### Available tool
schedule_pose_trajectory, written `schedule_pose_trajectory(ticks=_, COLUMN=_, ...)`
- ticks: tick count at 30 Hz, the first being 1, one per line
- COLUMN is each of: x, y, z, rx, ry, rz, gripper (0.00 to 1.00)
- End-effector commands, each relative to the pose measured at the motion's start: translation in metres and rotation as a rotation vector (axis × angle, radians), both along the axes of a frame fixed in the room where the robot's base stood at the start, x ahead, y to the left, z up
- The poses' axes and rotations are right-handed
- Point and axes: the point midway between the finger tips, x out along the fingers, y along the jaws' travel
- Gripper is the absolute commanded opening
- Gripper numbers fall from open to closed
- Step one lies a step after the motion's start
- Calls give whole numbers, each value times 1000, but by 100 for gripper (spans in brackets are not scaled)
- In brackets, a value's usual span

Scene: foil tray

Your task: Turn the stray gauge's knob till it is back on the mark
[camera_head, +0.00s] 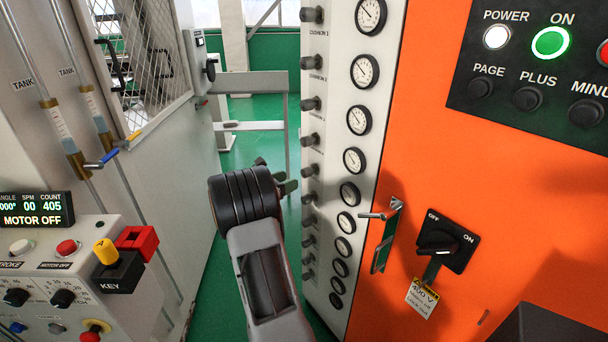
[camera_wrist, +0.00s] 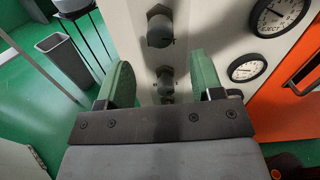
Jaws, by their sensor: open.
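A column of round gauges (camera_head: 358,119) with white faces runs down the pale panel in the head view, with a column of dark knobs (camera_head: 308,139) to its left. The needles are too small to tell which gauge strays. In the wrist view a large dark knob (camera_wrist: 160,28) is above a smaller-looking knob (camera_wrist: 166,82). Two gauges show at right, one marked EJECT (camera_wrist: 279,14) and a lower one (camera_wrist: 247,68). My gripper (camera_wrist: 163,76) is open, its green fingers on either side of the lower knob in the picture; contact is not clear. My arm hides part of it in the head view.
An orange cabinet (camera_head: 440,130) with a handle (camera_head: 384,235) and rotary switch (camera_head: 438,242) stands right of the gauges. A grey control box (camera_head: 60,300) and a mesh guard (camera_head: 130,55) are at left. A grey bin (camera_wrist: 68,62) stands on the green floor.

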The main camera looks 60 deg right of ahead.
Motion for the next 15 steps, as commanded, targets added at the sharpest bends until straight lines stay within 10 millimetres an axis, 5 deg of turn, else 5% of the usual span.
schedule_pose_trajectory(ticks=6, x=-15, y=-36, z=0, rx=1, ry=0, rz=-2, gripper=60)
schedule_pose_trajectory(ticks=15, x=-24, y=-62, z=0, rx=2, ry=-2, rz=2, gripper=60)
